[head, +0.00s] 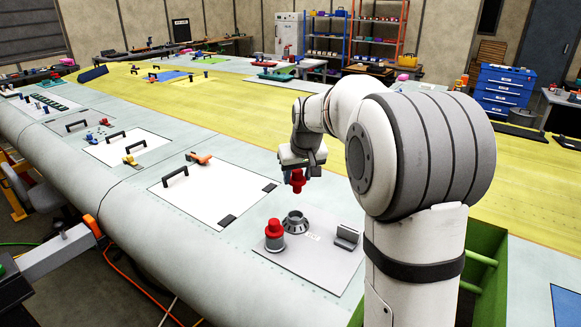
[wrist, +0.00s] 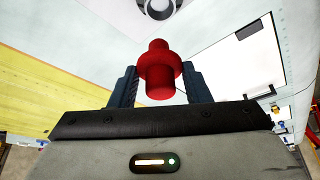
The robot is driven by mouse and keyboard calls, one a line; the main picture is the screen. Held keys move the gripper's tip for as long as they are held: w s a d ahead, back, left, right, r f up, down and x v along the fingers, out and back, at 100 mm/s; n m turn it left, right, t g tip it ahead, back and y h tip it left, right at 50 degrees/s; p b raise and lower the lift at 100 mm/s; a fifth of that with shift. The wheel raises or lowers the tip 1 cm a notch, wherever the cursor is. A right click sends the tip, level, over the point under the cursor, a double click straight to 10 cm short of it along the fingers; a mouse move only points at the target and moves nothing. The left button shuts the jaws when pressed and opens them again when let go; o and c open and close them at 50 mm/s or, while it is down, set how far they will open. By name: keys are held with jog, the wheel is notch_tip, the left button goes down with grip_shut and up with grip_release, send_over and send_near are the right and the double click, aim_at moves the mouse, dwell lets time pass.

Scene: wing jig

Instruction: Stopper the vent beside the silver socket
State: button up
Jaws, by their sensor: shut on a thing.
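My gripper (head: 297,171) is shut on a red stopper (head: 297,183), held in the air above the work plate. In the wrist view the stopper (wrist: 160,72) sits between the two dark fingers of my gripper (wrist: 160,80), its narrower end pointing away. An open dark grey flanged vent (head: 295,222) stands on the plate below and apart from the stopper. Its ring shows at the top edge of the wrist view (wrist: 158,8), partly cut off.
The grey plate (head: 318,262) also carries a grey bracket (head: 347,237) on its right. A white panel (head: 215,195) with a black handle (head: 175,177) and an orange tool (head: 199,158) lie on the wing to the left. The yellow wing surface (head: 230,120) behind is mostly clear.

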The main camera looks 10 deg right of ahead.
aim_at(297, 192)
jog(key=f+b, duration=0.2)
jog(key=f, duration=0.1)
jog(key=f+b, duration=0.2)
jog(key=f, duration=0.1)
jog(key=shift+a+f, duration=0.2)
jog(key=shift+f, duration=0.05)
jog(key=shift+s+f, duration=0.1)
jog(key=shift+s+f+b, duration=0.1)
jog(key=shift+f+b, duration=0.05)
jog(key=shift+b, duration=0.3)
dwell(0.5)
jog(key=shift+f+b, duration=0.55)
jog(key=shift+f, duration=0.05)
jog(key=shift+f+b, duration=0.9)
jog(key=shift+f, duration=0.25)
dwell(0.4)
jog(key=o, duration=1.1)
jog(key=shift+c, duration=0.2)
jog(key=shift+r, duration=0.1)
